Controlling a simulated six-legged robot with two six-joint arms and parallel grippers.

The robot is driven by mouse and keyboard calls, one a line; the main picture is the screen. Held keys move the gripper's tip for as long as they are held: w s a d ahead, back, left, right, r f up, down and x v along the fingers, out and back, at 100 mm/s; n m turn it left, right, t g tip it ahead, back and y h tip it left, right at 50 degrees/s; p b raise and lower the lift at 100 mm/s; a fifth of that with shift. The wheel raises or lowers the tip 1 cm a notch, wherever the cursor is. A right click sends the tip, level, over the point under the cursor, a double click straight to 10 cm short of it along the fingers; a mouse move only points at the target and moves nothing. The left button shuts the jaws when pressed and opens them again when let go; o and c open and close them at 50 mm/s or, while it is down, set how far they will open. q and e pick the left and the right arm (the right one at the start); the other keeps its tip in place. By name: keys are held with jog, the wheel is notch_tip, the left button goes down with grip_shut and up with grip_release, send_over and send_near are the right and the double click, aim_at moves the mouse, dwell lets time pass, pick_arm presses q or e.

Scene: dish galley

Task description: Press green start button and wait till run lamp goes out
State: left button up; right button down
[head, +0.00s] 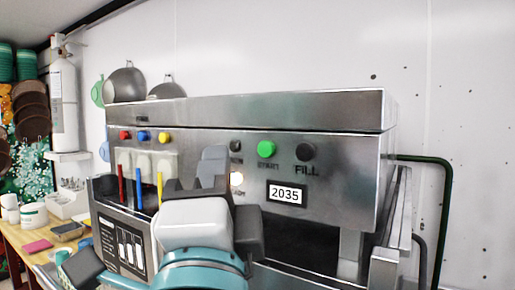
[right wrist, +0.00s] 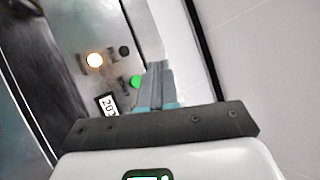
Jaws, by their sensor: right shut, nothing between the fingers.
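The green start button (head: 267,149) is on the steel front panel of the machine (head: 330,170). The run lamp (head: 237,178) below and left of it glows warm white. My right gripper (head: 213,165) is shut and empty, its fingers pointing at the panel left of the button in the head view. In the right wrist view the shut fingertips (right wrist: 157,70) appear beside the green button (right wrist: 134,82), with the lit lamp (right wrist: 95,60) farther left; contact cannot be told. A dark and teal part at the head view's lower left looks like my left gripper (head: 82,267); its fingers are unclear.
A black FILL button (head: 306,152) and another black button (head: 236,146) flank the green one. A display (head: 286,194) reads 2035. Red, blue and yellow knobs sit at the panel's left. A wooden counter (head: 32,236) with small items is at far left.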

aim_at(266, 149)
jog(key=w+d, duration=0.2)
jog(key=w, duration=0.1)
jog(key=w+d, duration=0.1)
jog(key=w, duration=0.1)
jog(key=shift+w+d, duration=0.15)
jog(key=shift+d, duration=0.25)
jog(key=shift+w, duration=0.2)
jog(key=shift+s, duration=0.15)
dwell(1.4)
jog(key=shift+w+d, duration=0.25)
jog(key=shift+w, duration=0.2)
